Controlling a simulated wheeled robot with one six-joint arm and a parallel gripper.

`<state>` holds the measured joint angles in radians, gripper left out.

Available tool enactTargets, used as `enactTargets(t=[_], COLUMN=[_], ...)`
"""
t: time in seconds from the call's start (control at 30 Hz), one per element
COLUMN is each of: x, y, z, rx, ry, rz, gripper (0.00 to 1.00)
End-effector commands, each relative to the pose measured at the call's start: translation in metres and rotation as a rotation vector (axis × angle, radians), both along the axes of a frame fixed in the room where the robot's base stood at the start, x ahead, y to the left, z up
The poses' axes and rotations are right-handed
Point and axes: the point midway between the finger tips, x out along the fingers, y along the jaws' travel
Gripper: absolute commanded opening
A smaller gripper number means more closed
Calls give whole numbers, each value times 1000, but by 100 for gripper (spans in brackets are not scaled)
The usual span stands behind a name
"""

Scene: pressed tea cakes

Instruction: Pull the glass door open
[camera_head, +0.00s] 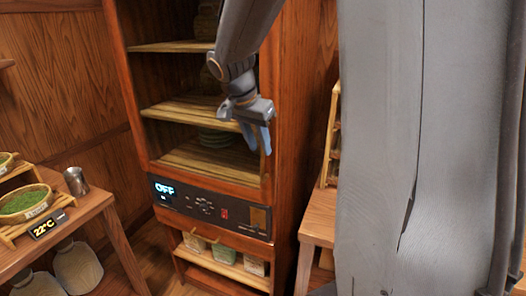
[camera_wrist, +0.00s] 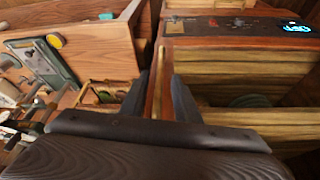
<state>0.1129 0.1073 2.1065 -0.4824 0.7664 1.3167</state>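The wooden cabinet (camera_head: 288,110) stands in the middle of the head view, with slatted shelves inside. Its glass door (camera_head: 180,80) fills the front above the control panel; the clear pane is hard to make out, and I see no clear gap at its edge. My gripper (camera_head: 257,140) is at the door's right side, pointing down. In the wrist view, my gripper (camera_wrist: 162,88) has its fingers apart, one on each side of a thin upright bar (camera_wrist: 157,88) that looks like the door handle. Contact with the bar cannot be told.
The control panel (camera_head: 210,206) below the door reads OFF. A table (camera_head: 85,228) with a green tea tray (camera_head: 25,203) and metal cup (camera_head: 76,181) is at left. Another wooden table (camera_head: 318,215) stands close at the cabinet's right. Small boxes (camera_head: 223,253) sit below.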

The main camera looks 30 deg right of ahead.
Motion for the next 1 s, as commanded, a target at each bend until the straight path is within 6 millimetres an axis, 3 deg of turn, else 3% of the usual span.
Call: enactTargets(t=[0.3, 0.7, 0.73, 0.9, 1.0], x=[6, 8, 8, 8, 8], y=[-14, -16, -16, -16, -16], z=[-37, -45, -45, -45, -45], rx=[0, 1, 1, 1, 1], ry=[3, 1, 0, 0, 0], rz=[1, 1, 1, 1, 1], gripper=[29, 29, 27, 0, 0])
